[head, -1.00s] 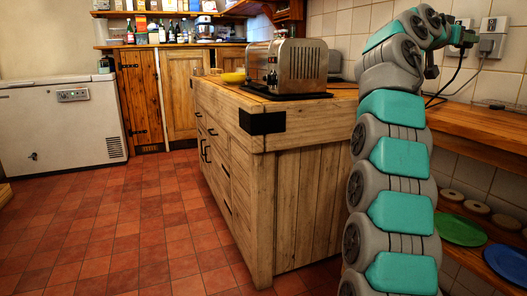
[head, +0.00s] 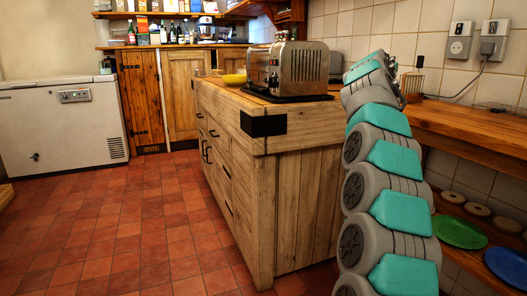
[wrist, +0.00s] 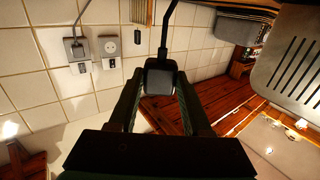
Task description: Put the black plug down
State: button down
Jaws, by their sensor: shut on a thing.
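The black plug (wrist: 160,77) shows in the wrist view, held between the two fingertips of my gripper (wrist: 160,90). A dark cable runs from the plug to the top of that view. My gripper is shut on the plug, clear of the wall sockets. In the head view, my arm hides the gripper and the plug.
An empty wall socket (head: 460,45) is beside a socket with a grey plug (head: 488,47). A wooden worktop (head: 465,125) runs along the wall below them. A chrome toaster (head: 298,68) stands on the wooden island (head: 300,132), left of my arm.

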jog(key=w+a+f+n+t+y+p, duration=0.1)
jog(key=w+a+f+n+y, duration=0.2)
jog(key=a+f, duration=0.35)
jog(key=w+a+f+n+t+y, duration=0.1)
jog(key=a+f+n+y, duration=0.1)
jog(key=a+f+y, duration=0.5)
jog(key=w+a+f+n+t+y+p, duration=0.1)
jog(key=w+a+f+n, duration=0.15)
jog(key=a+f, duration=0.45)
jog(key=s+f+h+p, duration=0.1)
jog(key=s+f, duration=1)
jog(key=f, duration=0.2)
jog(key=shift+a+m, duration=0.4)
jog(key=shift+m, duration=0.05)
